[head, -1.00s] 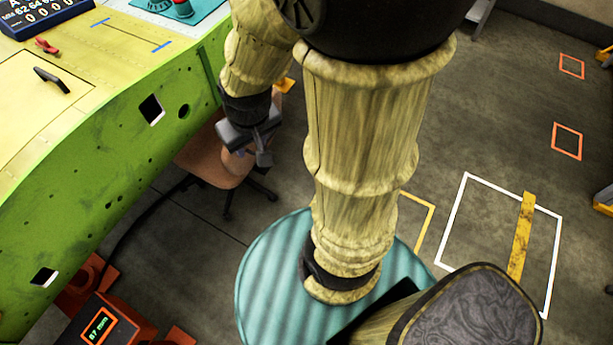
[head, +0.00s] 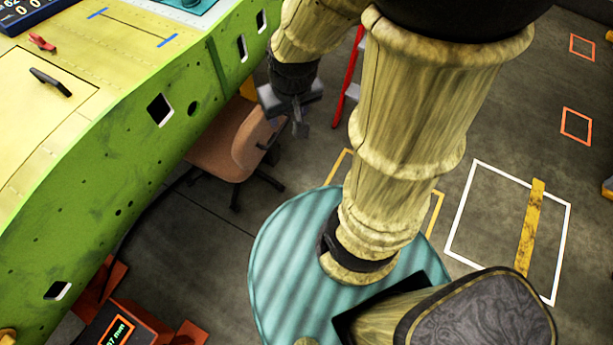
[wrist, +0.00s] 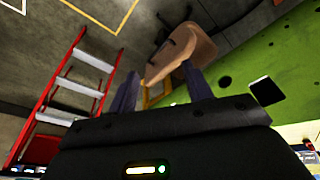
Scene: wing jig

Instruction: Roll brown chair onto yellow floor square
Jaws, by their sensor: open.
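The brown chair (head: 215,155) stands on dark legs beside the green wing panel in the head view. Its backrest faces right, and the panel hides part of it. My gripper (head: 292,112) is open and empty just right of the backrest, apparently apart from it. In the wrist view, the tan chair (wrist: 182,50) shows beyond the spread fingers of my gripper (wrist: 160,88). The yellow floor square (head: 436,216) is a taped outline right of the chair, partly hidden by my arm and round teal base. A yellow taped corner also shows in the wrist view (wrist: 118,28).
The green wing panel (head: 95,165) borders the chair on the left. A red ladder (head: 349,75) stands behind my gripper and shows large in the wrist view (wrist: 70,90). A white floor square (head: 460,205) with a yellow strip lies right. Red-orange equipment (head: 130,325) stands lower left.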

